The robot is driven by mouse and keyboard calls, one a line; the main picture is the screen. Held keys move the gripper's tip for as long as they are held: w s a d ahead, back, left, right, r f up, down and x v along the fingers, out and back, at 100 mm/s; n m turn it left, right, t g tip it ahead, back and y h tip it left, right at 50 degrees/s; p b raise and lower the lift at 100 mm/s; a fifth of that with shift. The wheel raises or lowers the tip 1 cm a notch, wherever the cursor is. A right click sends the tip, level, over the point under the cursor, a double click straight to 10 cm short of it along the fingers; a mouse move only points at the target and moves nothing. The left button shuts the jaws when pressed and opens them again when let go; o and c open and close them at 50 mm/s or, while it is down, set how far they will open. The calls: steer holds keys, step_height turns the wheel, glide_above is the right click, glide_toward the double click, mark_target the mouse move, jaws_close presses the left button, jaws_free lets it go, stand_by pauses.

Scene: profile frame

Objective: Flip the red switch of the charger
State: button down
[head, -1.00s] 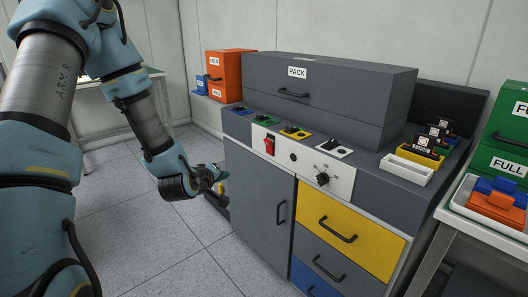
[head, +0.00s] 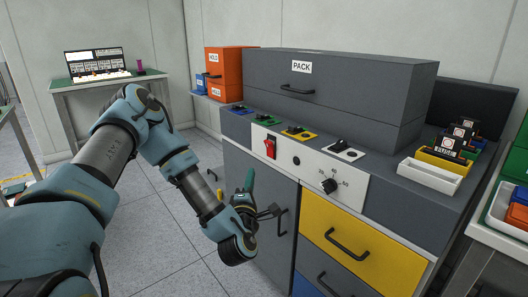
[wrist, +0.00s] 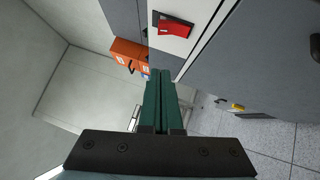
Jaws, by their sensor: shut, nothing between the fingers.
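The charger is a grey cabinet with a white front panel (head: 308,172). Its red switch (head: 270,147) sits at the left end of that panel, beside a round black button (head: 296,160). In the wrist view the red switch (wrist: 174,28) shows near the top on the white panel, looking tilted. My gripper (head: 249,172) is in front of the cabinet door, below the switch, with its green fingers pointing up. In the wrist view its fingers (wrist: 159,75) are closed together and empty, apart from the switch.
A black dial (head: 330,186) is on the panel's right. The grey door (head: 240,165) has a black handle (head: 281,222) close to my gripper. Floor is clear at left.

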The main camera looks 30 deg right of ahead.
mark_target(267, 143)
steer(key=s+d+p+x, duration=0.1)
steer(key=d+p+x, duration=0.1)
steer(key=x, duration=1)
steer(key=shift+d+r, duration=0.3)
steer(key=shift+d, duration=0.05)
steer(key=shift+d+r+m+g+p, duration=0.15)
steer(key=shift+r+m+g+p, duration=0.2)
steer(key=shift+m+g+p, duration=0.5)
steer(key=m+p, duration=0.1)
steer(key=r+m+g+y+p, duration=0.1)
steer(key=p, duration=0.1)
steer(key=shift+w+d+r+y, duration=0.1)
steer(key=shift+d+r+y, duration=0.05)
steer(key=shift+d+y, duration=0.15)
steer(key=shift+f, duration=0.3)
steer(key=shift+a, duration=0.1)
